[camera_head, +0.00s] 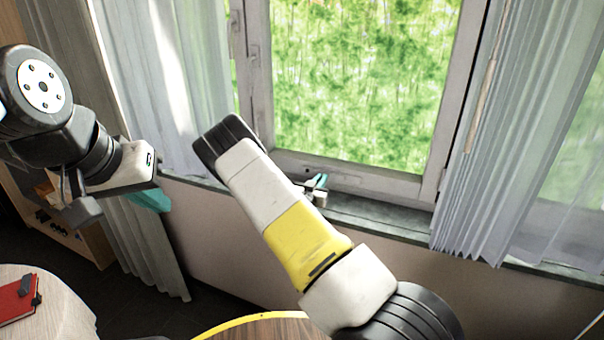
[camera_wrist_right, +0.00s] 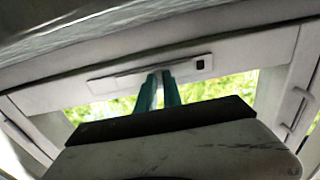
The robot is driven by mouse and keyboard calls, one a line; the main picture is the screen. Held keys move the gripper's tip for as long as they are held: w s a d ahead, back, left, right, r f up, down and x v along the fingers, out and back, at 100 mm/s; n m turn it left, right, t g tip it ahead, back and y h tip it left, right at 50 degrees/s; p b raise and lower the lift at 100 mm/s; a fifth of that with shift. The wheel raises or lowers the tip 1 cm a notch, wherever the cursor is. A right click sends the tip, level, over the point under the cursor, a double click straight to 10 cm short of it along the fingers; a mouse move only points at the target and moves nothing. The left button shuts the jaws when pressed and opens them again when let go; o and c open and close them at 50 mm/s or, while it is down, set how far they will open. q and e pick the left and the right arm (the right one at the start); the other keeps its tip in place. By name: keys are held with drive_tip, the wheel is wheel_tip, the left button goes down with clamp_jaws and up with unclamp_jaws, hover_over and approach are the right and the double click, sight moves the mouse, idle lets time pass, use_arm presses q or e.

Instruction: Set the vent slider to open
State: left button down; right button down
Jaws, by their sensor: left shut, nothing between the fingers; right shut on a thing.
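The vent slider's pale plate (camera_wrist_right: 150,73) is on the window frame in the right wrist view, with a thin slot along it and a small dark square near its right end. My right gripper (camera_wrist_right: 160,76) has its teal fingertips at the plate, shut on the slider's tab, which the fingers hide. In the head view, my right gripper (camera_head: 319,182) is at the bottom rail of the window, partly hidden by my right arm. My left gripper (camera_head: 152,198) is shut and empty, hanging in front of the left curtain, well away from the window.
The window (camera_head: 360,80) shows greenery outside. A grey sill (camera_head: 385,215) runs below it. Curtains hang left (camera_head: 165,90) and right (camera_head: 510,150). A round table (camera_head: 65,310) with a red book (camera_head: 15,300) stands at lower left. A window handle (camera_wrist_right: 303,95) shows in the wrist view.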

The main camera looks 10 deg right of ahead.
sight(340, 178)
drive_tip(key=s+d, duration=0.1)
drive_tip(key=d, duration=0.1)
drive_tip(key=s+d, duration=0.2)
drive_tip(key=shift+s+d, duration=0.15)
drive_tip(key=shift+d, duration=0.25)
drive_tip(key=c, duration=1.5)
unclamp_jaws()
drive_tip(key=v, duration=0.7)
drive_tip(key=shift+s+a, duration=0.25)
drive_tip(key=shift+s, duration=0.1)
